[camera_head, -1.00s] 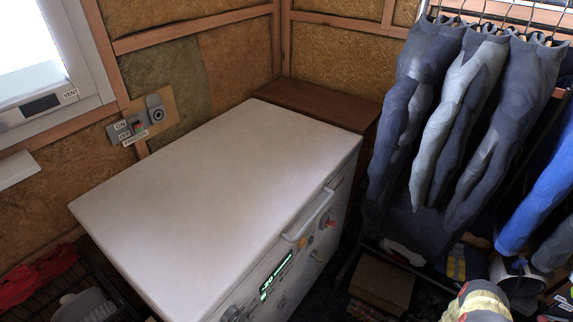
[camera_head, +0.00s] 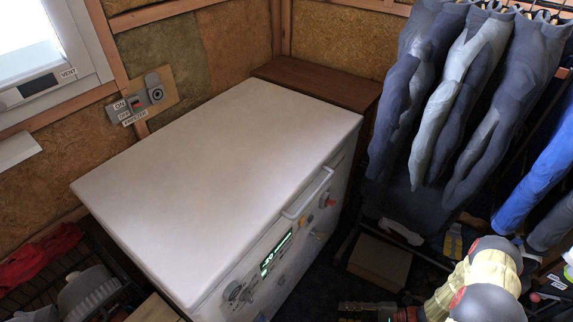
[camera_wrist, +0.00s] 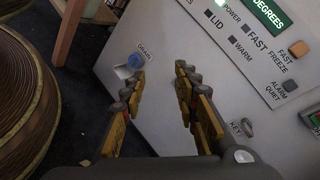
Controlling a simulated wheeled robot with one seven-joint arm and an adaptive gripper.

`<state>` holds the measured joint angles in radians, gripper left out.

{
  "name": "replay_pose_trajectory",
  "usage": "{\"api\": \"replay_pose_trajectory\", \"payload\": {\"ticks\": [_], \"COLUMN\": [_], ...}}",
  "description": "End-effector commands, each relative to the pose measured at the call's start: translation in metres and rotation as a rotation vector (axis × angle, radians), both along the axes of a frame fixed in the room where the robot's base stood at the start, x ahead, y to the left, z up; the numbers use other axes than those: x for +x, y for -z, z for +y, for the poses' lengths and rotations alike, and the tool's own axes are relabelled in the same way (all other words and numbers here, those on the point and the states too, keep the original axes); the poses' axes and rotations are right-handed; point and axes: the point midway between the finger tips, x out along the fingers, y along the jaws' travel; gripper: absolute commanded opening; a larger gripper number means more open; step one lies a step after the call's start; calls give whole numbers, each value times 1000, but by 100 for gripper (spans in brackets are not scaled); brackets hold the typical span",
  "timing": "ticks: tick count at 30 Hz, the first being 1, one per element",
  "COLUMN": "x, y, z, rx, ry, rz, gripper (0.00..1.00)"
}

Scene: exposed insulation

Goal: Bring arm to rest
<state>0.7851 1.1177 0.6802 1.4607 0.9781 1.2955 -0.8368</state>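My gripper (camera_wrist: 160,95) shows in the wrist view with its two yellow and dark fingers apart and nothing between them. It faces the lower front of the white chest freezer (camera_head: 215,150). In the head view my arm enters at the lower right, and the gripper end (camera_head: 372,312) is partly cut off by the bottom edge. It is to the right of the freezer front. The freezer's lid is closed, and its green display (camera_head: 276,254) is lit.
Several dark garments (camera_head: 500,100) hang on a rack at the right. A cardboard box (camera_head: 380,262) lies below them. A wire shelf with red cloth (camera_head: 40,255) is at the lower left. In the wrist view a large ribbed round thing (camera_wrist: 25,100) is at the left.

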Motion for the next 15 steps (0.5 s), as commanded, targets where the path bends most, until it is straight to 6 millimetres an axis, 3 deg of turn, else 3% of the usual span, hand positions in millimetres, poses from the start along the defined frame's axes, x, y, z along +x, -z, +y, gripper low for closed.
{"api": "replay_pose_trajectory", "payload": {"ticks": [15], "x": [-16], "y": [-168], "z": [-45], "rx": [-444], "ry": [-376], "rz": [203], "gripper": [31]}}
